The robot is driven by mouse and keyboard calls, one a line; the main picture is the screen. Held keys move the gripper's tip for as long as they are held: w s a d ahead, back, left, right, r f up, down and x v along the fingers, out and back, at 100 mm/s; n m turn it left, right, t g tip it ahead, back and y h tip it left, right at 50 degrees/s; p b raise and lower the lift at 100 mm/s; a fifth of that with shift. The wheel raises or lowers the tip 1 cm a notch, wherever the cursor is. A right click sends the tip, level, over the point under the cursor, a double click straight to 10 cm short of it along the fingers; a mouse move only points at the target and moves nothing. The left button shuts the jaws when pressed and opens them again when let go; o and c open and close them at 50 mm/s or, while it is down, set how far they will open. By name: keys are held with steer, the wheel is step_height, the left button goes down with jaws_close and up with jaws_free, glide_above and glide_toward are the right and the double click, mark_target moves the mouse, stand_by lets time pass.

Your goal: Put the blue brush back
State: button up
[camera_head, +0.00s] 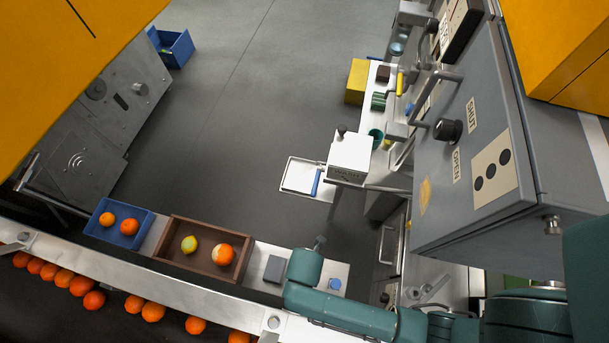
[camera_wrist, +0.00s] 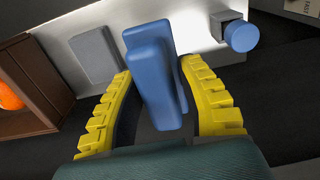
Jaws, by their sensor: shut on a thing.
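In the wrist view, the blue brush (camera_wrist: 152,75) is a blocky blue piece with a second blue part along its right side. It stands between the two yellow ridged fingers of my gripper (camera_wrist: 165,105), which is shut on it. Beyond it is a pale shelf (camera_wrist: 185,25). I cannot tell whether the brush touches the shelf. In the head view, my teal arm reaches over the shelf (camera_head: 258,252), and the brush and fingertips are hidden.
A grey block (camera_head: 275,268) and a blue round knob (camera_head: 335,284) are close by on the shelf. A brown tray (camera_head: 171,251) with two fruits and a blue tray (camera_head: 96,221) with oranges stand left. A white tray (camera_head: 290,180) holding a blue stick (camera_head: 316,182) is behind.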

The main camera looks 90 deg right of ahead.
steer(key=shift+r, duration=0.1)
step_height(320, 180, down, 10)
steer(key=b, duration=0.4)
steer(key=shift+r, duration=0.2)
steer(key=o, duration=1.1)
steer(key=shift+f, duration=0.1)
steer(key=shift+f+b, duration=0.1)
steer(key=shift+b, duration=0.3)
steer(key=shift+f+b, duration=0.2)
steer(key=shift+b, duration=0.25)
steer(key=r+p, duration=0.3)
steer(key=r, duration=0.2)
steer(key=r+p, duration=0.3)
steer(key=r, duration=0.3)
steer(key=r+p, duration=0.3)
steer(key=r, duration=0.3)
steer(key=shift+w+a+p, duration=0.2)
steer(key=shift+w+p, duration=0.1)
steer(key=shift+w, duration=0.05)
steer(key=shift+f, duration=0.1)
